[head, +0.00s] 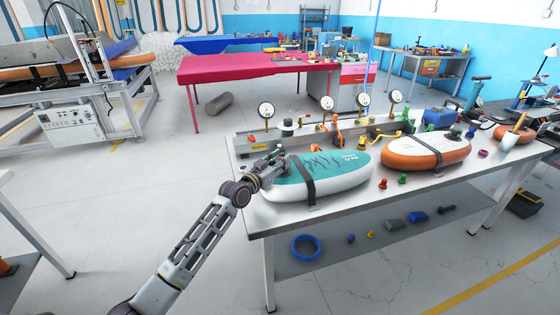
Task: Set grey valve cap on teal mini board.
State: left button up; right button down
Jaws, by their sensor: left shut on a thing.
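The teal mini board (335,169), with a white underside and a dark strap across it, lies on the workbench. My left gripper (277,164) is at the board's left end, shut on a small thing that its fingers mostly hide. That thing looks grey and fits the grey valve cap, but its outline is unclear. I cannot tell whether it touches the board. My right gripper is out of view.
An orange board (425,152) with a strap lies to the right on the workbench (350,208). A rail with several gauges (327,103) runs behind. Small red (383,184) and green (402,179) caps lie between the boards. A blue ring (306,247) is on the lower shelf.

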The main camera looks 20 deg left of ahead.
pick_arm(q)
jog(key=shift+f, duration=0.35)
jog(key=o, duration=1.1)
jog(key=shift+c, duration=0.2)
jog(key=shift+s, duration=0.15)
jog(key=v, duration=1.1)
jog(key=shift+s+a, duration=0.15)
jog(key=shift+s, duration=0.2)
jog(key=shift+r, duration=0.1)
dwell(0.6)
